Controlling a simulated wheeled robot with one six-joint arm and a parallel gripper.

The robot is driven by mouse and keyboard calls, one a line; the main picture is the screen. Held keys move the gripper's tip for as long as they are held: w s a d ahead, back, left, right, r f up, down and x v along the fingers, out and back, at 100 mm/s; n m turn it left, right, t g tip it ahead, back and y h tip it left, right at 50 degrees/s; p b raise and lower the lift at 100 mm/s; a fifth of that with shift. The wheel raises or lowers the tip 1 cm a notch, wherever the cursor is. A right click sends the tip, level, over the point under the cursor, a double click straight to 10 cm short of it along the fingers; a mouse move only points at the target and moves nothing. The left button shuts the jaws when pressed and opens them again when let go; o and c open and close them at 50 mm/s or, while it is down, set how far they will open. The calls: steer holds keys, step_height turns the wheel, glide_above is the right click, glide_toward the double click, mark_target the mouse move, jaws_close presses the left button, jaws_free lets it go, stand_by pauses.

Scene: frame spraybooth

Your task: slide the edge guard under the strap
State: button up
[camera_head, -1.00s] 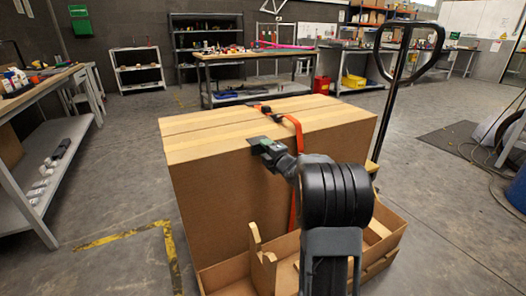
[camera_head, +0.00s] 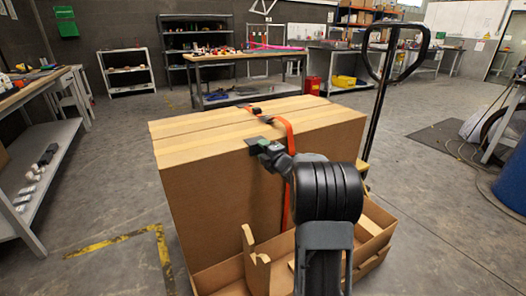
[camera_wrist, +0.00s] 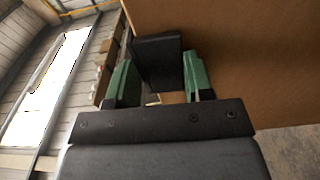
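A large cardboard carton (camera_head: 215,190) with pale boards on top stands in front of me. An orange strap (camera_head: 289,132) runs over its top and down the near face. My gripper (camera_head: 264,147) is at the near top edge, just left of the strap. In the wrist view the black guard (camera_wrist: 158,58) sits between the green fingertips of my gripper (camera_wrist: 161,82). I cannot tell whether the guard touches the carton.
A black buckle (camera_head: 251,109) lies on the strap on top. A low open cardboard tray (camera_head: 370,226) stands at the carton's front right, below my arm. A pallet-truck handle (camera_head: 385,85) rises behind the right side.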

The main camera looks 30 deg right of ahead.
steer(key=o, duration=0.5)
steer(key=shift+s, duration=0.1)
steer(key=s, duration=0.4)
steer(key=s+p, duration=0.1)
steer(key=s, duration=0.4)
steer(key=s+d+p, duration=0.1)
steer(key=s, duration=0.3)
steer(key=shift+s+r, duration=0.1)
steer(key=shift+s, duration=0.2)
